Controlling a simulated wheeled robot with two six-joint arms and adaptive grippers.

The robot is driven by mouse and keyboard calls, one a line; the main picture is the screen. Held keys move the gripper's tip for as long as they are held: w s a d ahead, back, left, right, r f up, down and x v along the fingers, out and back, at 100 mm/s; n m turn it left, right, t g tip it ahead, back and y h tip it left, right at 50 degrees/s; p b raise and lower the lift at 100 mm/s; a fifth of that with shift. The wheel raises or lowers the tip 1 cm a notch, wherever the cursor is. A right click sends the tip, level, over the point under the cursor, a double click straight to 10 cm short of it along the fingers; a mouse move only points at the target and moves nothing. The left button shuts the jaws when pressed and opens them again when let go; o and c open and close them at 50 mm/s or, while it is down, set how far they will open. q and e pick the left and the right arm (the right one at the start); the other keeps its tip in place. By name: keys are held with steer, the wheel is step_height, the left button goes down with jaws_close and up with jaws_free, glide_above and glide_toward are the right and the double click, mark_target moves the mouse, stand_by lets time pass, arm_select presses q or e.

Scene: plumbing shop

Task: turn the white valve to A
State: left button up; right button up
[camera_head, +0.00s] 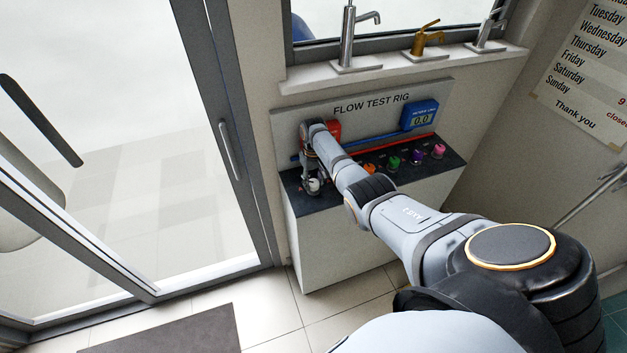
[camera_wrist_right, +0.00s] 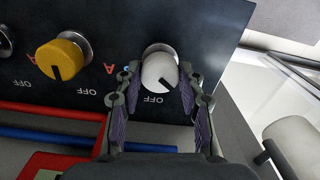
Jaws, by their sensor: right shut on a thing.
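The white valve (camera_wrist_right: 160,72) is a round knob with a black pointer mark on its face. In the wrist view the mark points down and slightly right, near a white OFF label (camera_wrist_right: 152,99). My right gripper (camera_wrist_right: 159,79) has one finger on each side of the knob and is shut on it. In the head view the white valve (camera_head: 314,186) is small at the left end of the rig's dark top, under my right gripper (camera_head: 312,178). A red letter A (camera_wrist_right: 109,68) lies between the yellow and white knobs. My left gripper is out of view.
A yellow valve (camera_wrist_right: 62,58) is beside the white one. Orange (camera_head: 369,169), green (camera_head: 393,163), purple (camera_head: 417,156) and pink (camera_head: 438,151) knobs stand further right. Red and blue pipes and a blue meter (camera_head: 420,115) are behind. A glass door (camera_head: 160,130) is at left.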

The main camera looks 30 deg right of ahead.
mark_target(313, 182)
steer(key=shift+w+n, duration=0.1)
steer(key=shift+n, duration=0.8)
steer(key=o, duration=1.2)
step_height(313, 182, up, 12)
steer(key=shift+r, duration=0.1)
